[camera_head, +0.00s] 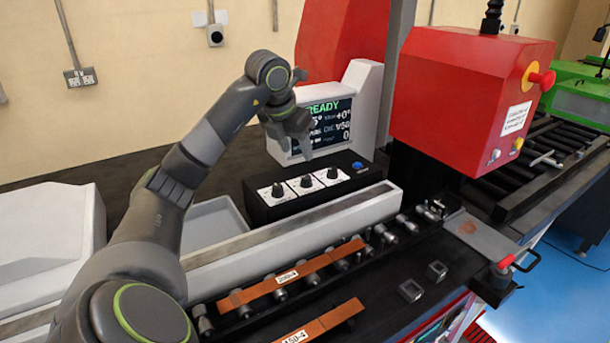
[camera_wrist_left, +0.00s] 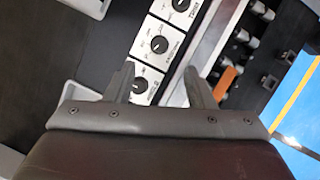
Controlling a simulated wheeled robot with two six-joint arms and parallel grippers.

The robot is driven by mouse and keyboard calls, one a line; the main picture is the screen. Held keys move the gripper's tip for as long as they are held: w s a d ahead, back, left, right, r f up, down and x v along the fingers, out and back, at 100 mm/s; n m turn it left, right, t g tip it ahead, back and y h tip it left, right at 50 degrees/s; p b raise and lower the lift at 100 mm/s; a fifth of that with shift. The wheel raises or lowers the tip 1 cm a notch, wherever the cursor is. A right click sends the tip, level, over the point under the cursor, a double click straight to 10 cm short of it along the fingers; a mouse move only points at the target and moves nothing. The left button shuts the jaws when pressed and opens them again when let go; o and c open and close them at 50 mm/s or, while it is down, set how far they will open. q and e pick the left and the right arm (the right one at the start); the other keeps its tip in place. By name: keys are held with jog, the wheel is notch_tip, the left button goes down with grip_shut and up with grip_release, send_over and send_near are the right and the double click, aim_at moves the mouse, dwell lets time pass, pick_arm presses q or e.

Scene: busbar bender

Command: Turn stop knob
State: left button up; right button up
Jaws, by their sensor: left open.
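A black control box (camera_head: 300,191) carries three white dial plates in a row, each with a black knob: left (camera_head: 277,190), middle (camera_head: 306,182) and right (camera_head: 332,174). Their lettering is too small to read surely, so I cannot tell which is the stop knob. My left gripper (camera_head: 307,148) is open and empty above and behind the box, fingers pointing down. In the left wrist view, the fingers (camera_wrist_left: 159,72) stand apart, with the middle dial's knob (camera_wrist_left: 159,44) beyond the gap and another knob (camera_wrist_left: 139,85) between them. My right gripper is out of view.
A display (camera_head: 322,125) reading READY stands behind the box. A blue button (camera_head: 358,166) sits on the box's right end. A grey rail (camera_head: 300,235) and copper bars on rollers (camera_head: 290,280) lie in front. A red machine head (camera_head: 465,100) rises at right.

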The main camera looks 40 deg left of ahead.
aim_at(306, 177)
pick_arm(q)
jog(key=p+x, duration=0.2)
jog(key=x, duration=0.7)
jog(key=shift+w+f, duration=0.15)
jog(key=shift+f, duration=0.25)
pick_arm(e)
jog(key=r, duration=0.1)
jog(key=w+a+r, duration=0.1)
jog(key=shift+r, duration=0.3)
